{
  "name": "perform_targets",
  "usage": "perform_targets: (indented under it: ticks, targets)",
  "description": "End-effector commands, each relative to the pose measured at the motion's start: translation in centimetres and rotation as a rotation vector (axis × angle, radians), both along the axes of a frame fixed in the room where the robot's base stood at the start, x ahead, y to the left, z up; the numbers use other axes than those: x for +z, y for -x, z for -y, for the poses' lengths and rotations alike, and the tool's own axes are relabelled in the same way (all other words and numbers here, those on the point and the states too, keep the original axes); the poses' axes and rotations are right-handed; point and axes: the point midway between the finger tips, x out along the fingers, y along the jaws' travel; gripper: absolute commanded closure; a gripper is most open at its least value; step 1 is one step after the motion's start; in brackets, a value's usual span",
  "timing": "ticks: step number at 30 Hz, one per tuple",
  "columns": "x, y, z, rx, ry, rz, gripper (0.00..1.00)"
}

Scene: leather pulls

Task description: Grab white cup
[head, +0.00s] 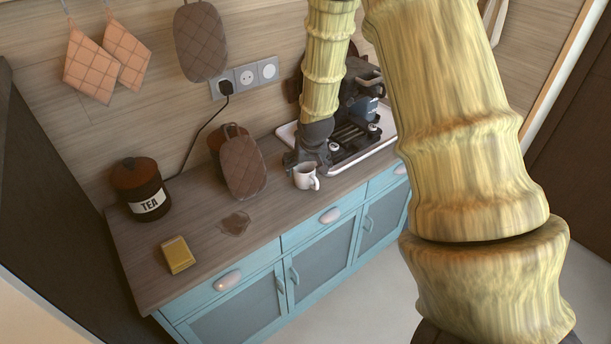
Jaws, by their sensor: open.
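The white cup (306,176) stands upright on the wooden counter, just in front of the left end of a white tray. Its handle points to the right. My gripper (303,163) is dark grey and reaches down from above, right at the cup's upper edge. Its fingers are open and seem to lie at or just behind the cup's rim. Part of the fingers is hidden, and I cannot tell whether they touch the cup.
A brown quilted mitt (243,168) leans left of my gripper. The counter's front edge is close to the cup.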

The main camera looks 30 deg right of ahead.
Motion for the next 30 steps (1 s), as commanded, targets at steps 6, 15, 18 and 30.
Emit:
perform_targets:
  ticks: [6, 15, 18, 30]
  targets:
    - [-1.5, -0.7, 0.1, 0.002, 0.001, -0.002, 0.13]
    - [-3.7, -1.6, 0.3, 0.001, 0.000, 0.000, 0.13]
    - [-4.1, -1.7, 0.3, 0.000, 0.000, 0.000, 0.13]
    - [-4.2, -1.7, 0.4, 0.000, 0.000, 0.000, 0.38]
